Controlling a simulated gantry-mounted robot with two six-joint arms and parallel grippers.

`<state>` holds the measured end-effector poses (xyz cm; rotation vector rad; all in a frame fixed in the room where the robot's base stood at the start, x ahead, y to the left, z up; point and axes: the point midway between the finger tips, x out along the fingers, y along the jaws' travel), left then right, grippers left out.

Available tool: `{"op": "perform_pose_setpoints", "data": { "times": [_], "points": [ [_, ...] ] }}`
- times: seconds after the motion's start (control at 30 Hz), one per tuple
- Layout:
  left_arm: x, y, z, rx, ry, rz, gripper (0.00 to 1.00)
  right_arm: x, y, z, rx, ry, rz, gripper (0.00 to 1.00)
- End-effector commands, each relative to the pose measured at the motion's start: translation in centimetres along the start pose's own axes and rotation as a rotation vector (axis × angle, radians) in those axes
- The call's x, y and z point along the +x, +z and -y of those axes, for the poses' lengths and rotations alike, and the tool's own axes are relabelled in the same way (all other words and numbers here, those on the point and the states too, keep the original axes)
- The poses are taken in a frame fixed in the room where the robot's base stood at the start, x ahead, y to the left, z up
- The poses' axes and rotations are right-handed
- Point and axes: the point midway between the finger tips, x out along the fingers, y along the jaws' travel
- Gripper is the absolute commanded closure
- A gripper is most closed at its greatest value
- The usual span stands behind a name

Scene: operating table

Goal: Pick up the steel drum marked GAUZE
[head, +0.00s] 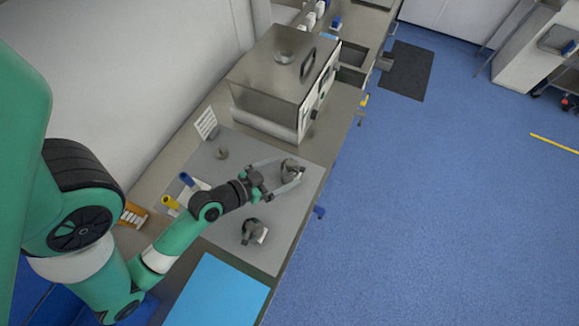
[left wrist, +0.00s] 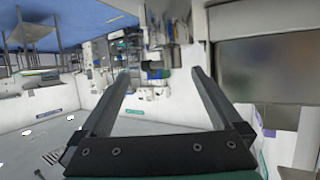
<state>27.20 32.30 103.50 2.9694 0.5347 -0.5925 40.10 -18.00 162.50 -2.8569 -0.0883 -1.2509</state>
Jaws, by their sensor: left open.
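A small grey metal drum-like piece (head: 290,167) shows at the fingertips of my left gripper (head: 283,174) in the head view, near the table's right edge. A second grey piece (head: 251,230) with a white patch stands on the grey mat, below the gripper in the picture. No GAUZE lettering is readable on either, so I cannot tell which is the marked drum. My left gripper is open; its spread fingers also show in the left wrist view (left wrist: 160,88), with no drum clearly between them. Whether it touches the drum I cannot tell. My right gripper is out of view.
The grey mat (head: 285,215) lies on the steel table. A large steel box (head: 275,85) with a handle stands behind. A small grey item (head: 221,153), a white card (head: 206,124), a yellow-topped item (head: 169,202) and a blue sheet (head: 220,292) lie around.

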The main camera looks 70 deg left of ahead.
Motion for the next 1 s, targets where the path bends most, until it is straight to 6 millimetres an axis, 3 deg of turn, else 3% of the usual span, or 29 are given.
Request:
{"op": "perform_pose_setpoints", "data": {
  "times": [0.23,0.5,1.0],
  "points": [
    [4.0,0.4,-0.2,0.001,0.001,-0.002,0.00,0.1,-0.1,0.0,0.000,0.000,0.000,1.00],
    [4.6,0.5,-0.2,0.001,0.000,0.000,0.00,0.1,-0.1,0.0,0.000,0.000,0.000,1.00],
    [4.6,0.5,-0.2,0.001,0.000,0.000,0.88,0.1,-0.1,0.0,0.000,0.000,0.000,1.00]
  ]
}}
